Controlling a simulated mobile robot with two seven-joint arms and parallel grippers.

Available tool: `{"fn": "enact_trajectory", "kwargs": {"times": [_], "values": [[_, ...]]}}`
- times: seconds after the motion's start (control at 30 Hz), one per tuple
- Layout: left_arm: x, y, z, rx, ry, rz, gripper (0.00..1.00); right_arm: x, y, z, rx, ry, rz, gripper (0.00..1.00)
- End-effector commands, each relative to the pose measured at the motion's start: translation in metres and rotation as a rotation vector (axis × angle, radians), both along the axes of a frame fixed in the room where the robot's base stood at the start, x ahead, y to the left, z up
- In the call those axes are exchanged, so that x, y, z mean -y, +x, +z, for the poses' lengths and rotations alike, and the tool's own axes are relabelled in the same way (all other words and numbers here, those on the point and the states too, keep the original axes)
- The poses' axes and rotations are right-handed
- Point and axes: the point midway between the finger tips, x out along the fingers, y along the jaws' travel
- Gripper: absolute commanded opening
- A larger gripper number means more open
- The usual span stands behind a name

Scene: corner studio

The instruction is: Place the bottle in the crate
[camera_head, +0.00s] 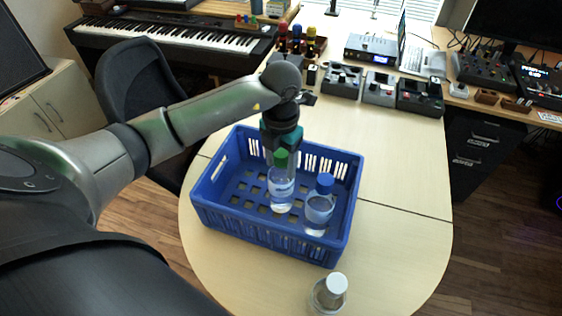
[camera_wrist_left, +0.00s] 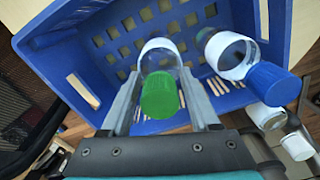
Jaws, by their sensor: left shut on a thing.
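A clear bottle with a green cap and white label (camera_head: 281,188) is inside the blue crate (camera_head: 270,237). My left gripper (camera_head: 281,155) is above it, pointing down, with its fingers around the bottle's upper part. In the left wrist view the green-capped bottle (camera_wrist_left: 159,92) sits between the two fingers (camera_wrist_left: 163,105), which are shut on it. A second clear bottle with a blue cap (camera_head: 320,205) stands in the crate to its right; it also shows in the left wrist view (camera_wrist_left: 240,62). Whether the green-capped bottle's base touches the crate floor, I cannot tell. My right gripper is not in view.
A clear bottle with a pale cap (camera_head: 329,294) stands on the table (camera_head: 400,215) in front of the crate. Several audio boxes (camera_head: 379,89), a laptop (camera_head: 422,58) and small coloured bottles (camera_head: 297,40) are at the back. The table right of the crate is clear.

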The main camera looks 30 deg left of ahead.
Motion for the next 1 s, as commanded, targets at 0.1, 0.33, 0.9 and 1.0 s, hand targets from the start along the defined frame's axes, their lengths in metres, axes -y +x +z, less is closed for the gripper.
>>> {"fn": "enact_trajectory", "kwargs": {"times": [0.1,0.33,0.9,1.0], "values": [[0.000,0.001,0.002,0.004,-0.001,0.000,0.00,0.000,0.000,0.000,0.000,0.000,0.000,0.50],[0.000,0.000,-0.002,0.001,-0.001,0.001,0.67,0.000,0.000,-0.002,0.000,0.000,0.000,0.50],[0.000,0.000,0.003,0.001,-0.001,0.001,0.92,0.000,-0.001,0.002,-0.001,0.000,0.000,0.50],[0.000,0.001,0.017,0.005,-0.002,0.001,0.92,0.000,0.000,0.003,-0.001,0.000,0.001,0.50]]}}
